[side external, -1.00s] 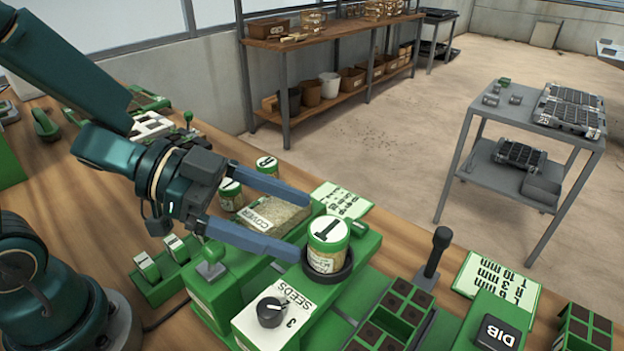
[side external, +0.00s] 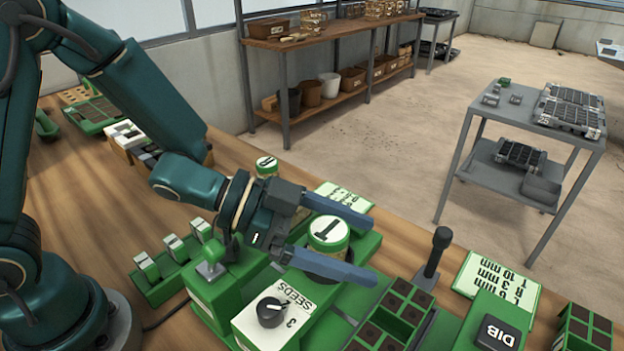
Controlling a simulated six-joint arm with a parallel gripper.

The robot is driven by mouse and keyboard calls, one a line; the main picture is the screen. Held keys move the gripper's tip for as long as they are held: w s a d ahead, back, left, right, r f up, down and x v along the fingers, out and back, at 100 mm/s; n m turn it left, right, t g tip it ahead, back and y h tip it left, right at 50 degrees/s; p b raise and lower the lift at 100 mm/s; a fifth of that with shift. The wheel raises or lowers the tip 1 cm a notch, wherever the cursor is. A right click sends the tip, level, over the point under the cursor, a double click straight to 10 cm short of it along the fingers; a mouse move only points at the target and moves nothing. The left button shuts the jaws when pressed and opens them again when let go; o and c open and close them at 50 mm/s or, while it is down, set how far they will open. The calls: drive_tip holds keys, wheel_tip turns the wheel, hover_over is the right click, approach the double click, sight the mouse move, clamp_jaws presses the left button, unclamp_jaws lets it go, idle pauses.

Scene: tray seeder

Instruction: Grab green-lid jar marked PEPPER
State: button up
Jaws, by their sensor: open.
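A jar with a green-rimmed white lid (side external: 328,232) stands upright in the dark ring of the green seeder. Its lid carries a mark like a T, and I cannot read PEPPER on it. My gripper (side external: 372,250) is open, with one blue finger on the far side of this jar and one on the near side. The near finger hides the jar's lower part. I cannot tell whether either finger touches it. Another green-and-white-lidded jar (side external: 266,166) stands on the table behind my gripper, its lid letter unclear.
A SEEDS dial box (side external: 280,312) stands just in front of the ringed jar. A cell tray (side external: 392,318), an upright black-handled tool (side external: 433,255) and a DIB block (side external: 490,332) are to the right. Green-and-white blocks (side external: 165,265) sit at the left. A green card (side external: 344,197) lies behind.

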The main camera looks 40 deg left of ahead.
drive_tip(key=c, duration=1.5)
drive_tip(key=shift+r, duration=0.15)
